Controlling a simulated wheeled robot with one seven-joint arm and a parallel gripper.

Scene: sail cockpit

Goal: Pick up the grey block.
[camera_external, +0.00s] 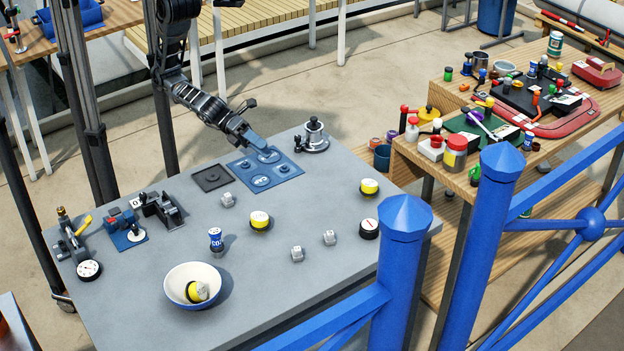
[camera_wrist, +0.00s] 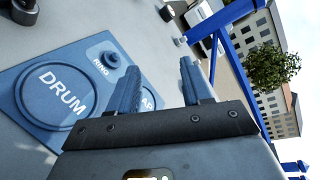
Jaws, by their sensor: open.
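Several small grey blocks stand apart on the grey table: one (camera_external: 228,200) left of the middle, one (camera_external: 297,253) nearer the front, and one (camera_external: 330,237) to its right. I cannot tell which one the task names. My gripper (camera_external: 256,142) is above the back of the table, over a blue board (camera_external: 290,173), away from these blocks. In the wrist view, my gripper's (camera_wrist: 160,78) blue fingers stand apart with nothing between them. The blue board there (camera_wrist: 35,70) reads "DRUM" and "RING". No grey block is clearly recognizable in the wrist view.
A white bowl (camera_external: 174,297) holds a yellow and grey piece. A blue can (camera_external: 215,239), yellow-topped pieces (camera_external: 260,221) (camera_external: 370,187), a dark square tray (camera_external: 211,178) and a metal winch (camera_external: 315,134) stand around. Blue railing posts (camera_external: 400,265) rise in front.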

